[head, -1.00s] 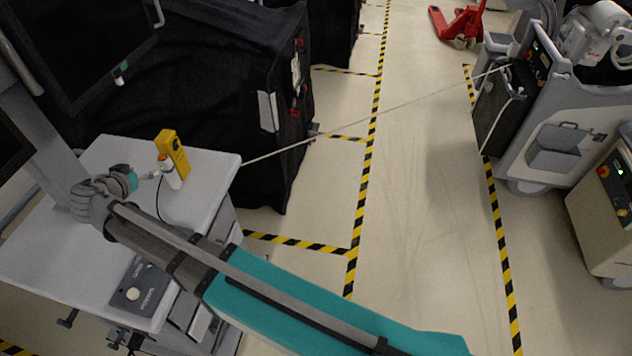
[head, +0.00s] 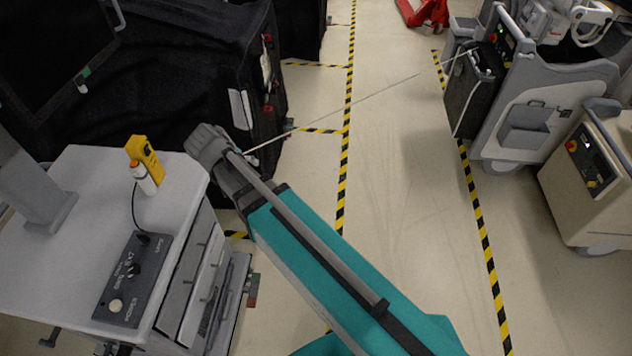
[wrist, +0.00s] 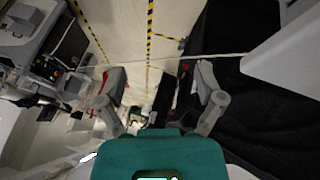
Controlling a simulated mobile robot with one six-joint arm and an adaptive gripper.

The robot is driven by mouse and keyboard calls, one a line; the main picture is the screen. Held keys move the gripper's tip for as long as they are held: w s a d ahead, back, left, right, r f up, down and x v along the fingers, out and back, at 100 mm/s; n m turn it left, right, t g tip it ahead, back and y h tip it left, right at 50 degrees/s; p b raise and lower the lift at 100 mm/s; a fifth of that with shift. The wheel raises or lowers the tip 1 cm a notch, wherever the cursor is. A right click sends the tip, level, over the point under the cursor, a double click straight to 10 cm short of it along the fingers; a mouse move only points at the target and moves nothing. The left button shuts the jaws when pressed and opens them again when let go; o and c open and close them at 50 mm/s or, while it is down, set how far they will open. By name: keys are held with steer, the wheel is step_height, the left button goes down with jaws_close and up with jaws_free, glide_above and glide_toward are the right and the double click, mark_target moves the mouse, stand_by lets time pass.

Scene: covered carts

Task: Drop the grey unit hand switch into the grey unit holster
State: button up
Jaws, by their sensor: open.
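A white hand switch with an orange top (head: 143,180) stands on the left cart top against a yellow device (head: 146,158). A dark cord runs from it to the cart's control panel. I cannot tell whether this belongs to the grey unit. A grey machine (head: 560,85) stands at the right. A grey pocket-like holder (head: 525,128) is on its side; I cannot tell if it is the holster. My gripper (wrist: 161,72) is open and nothing shows between its fingers in the wrist view.
A pale taut line (head: 350,105) crosses the aisle from the grey machine toward my wrist; its left end is hidden. Black covered carts (head: 170,90) stand behind the left cart (head: 75,180). A beige unit (head: 590,195) stands at right. The taped floor (head: 400,220) between is clear.

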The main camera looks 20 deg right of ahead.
steer(key=s+d+f+n+g+y, duration=0.1)
steer(key=s+d+g+y, duration=0.1)
steer(key=s+d, duration=0.3)
steer(key=s+d+f+n+g+y, duration=0.1)
steer(key=s+d, duration=0.3)
steer(key=d, duration=0.9)
steer(key=shift+s+d+f+g+y, duration=0.2)
steer(key=shift+s+g+y, duration=0.15)
steer(key=shift+g+y, duration=0.3)
steer(key=shift+o, duration=0.5)
